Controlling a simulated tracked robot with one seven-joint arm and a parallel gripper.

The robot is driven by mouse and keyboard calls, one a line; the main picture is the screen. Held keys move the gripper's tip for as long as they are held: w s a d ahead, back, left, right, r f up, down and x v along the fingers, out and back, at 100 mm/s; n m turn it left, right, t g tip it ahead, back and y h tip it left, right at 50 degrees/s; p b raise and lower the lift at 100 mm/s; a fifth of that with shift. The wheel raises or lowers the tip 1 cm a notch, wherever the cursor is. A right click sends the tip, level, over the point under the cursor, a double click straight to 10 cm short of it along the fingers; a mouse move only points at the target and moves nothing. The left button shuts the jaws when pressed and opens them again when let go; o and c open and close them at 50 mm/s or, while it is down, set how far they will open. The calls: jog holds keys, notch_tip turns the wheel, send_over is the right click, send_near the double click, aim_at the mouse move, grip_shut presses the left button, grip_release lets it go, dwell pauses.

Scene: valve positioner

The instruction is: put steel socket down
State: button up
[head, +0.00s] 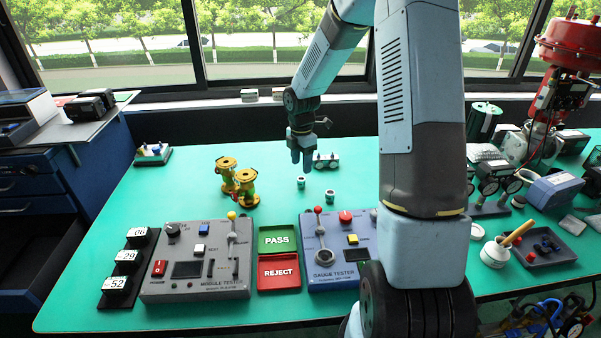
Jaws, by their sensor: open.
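One socket (301,183) stands just below my gripper (302,165) in the picture. The other socket (330,196) stands a little to the right and nearer. My gripper points down above the table, open, with nothing visible between its fingers. A small gap shows between the fingertips and the nearer-left socket.
Yellow valve fittings (240,185) stand to the left. In front are the module tester (200,260), the green PASS tray (277,253), the red REJECT tray (279,286) and the gauge tester (330,275). The left tabletop has free room.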

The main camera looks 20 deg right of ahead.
aim_at(301, 179)
jog(key=s+r+m+t, duration=0.1)
jog(key=s+r+m, duration=0.25)
jog(key=r, duration=0.35)
jog(key=s+r+m+t+h, duration=0.1)
jog(key=s+r+m, duration=0.2)
jog(key=s+r, duration=0.3)
jog(key=s+r+m, duration=0.3)
jog(key=s+r, duration=0.1)
jog(key=r, duration=0.5)
jog(key=s+r+m+t, duration=0.1)
jog(key=s+r+m, duration=0.2)
jog(key=s+m, duration=0.3)
jog(key=s+r+m+t+y, duration=0.1)
jog(key=s+m, duration=0.5)
jog(key=s, duration=0.6)
notch_tip(301, 179, up, 2)
jog(key=shift+s+r+t, duration=0.1)
jog(key=shift+s+t, duration=0.1)
jog(key=shift+t, duration=0.6)
jog(key=shift+a, duration=0.1)
jog(key=shift+c, duration=0.4)
jog(key=shift+c, duration=0.8)
jog(key=shift+a, duration=0.1)
